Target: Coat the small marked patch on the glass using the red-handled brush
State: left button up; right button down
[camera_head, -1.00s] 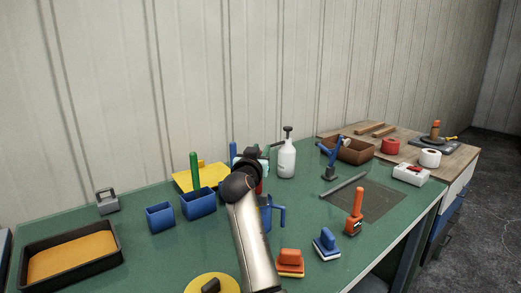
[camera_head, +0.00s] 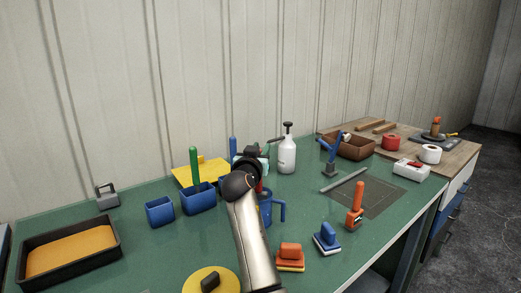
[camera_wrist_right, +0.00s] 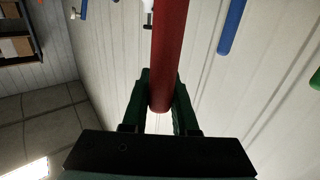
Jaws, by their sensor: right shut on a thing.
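In the right wrist view my right gripper (camera_wrist_right: 162,88) is shut on a red handle (camera_wrist_right: 170,45), which runs up between its green fingers. In the head view the right gripper (camera_head: 262,158) is partly hidden by its own wrist. A bit of the red handle (camera_head: 259,186) shows below it, just above a blue mug (camera_head: 267,208). The brush's bristles are hidden, and I cannot tell whether they are in the mug. A dark flat square (camera_head: 378,197) on the bench may be the glass. No marked patch can be made out on it. My left gripper is not in view.
An orange-handled tool (camera_head: 356,203) stands near the square's front left, and a grey rod (camera_head: 343,180) lies at its left edge. A white spray bottle (camera_head: 287,156) and blue bins (camera_head: 199,199) stand near the gripper. Two block-handled tools, orange (camera_head: 290,254) and blue (camera_head: 327,238), stand in front.

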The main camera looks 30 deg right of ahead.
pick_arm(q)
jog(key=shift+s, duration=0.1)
pick_arm(e)
jog(key=shift+r, duration=0.1)
pick_arm(q)
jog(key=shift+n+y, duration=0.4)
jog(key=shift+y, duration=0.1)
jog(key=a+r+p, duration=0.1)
jog(key=p, duration=0.1)
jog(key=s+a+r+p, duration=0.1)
jog(key=p, duration=0.1)
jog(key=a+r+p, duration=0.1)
jog(key=p, duration=0.2)
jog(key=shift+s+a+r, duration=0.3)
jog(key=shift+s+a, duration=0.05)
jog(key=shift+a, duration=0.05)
pick_arm(e)
notch_tip(320, 180, up, 10)
pick_arm(q)
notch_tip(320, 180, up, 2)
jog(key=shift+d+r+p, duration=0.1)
jog(key=shift+p, duration=0.9)
pick_arm(e)
notch_tip(320, 180, up, 3)
jog(key=shift+f, duration=0.15)
jog(key=shift+s+f, duration=0.1)
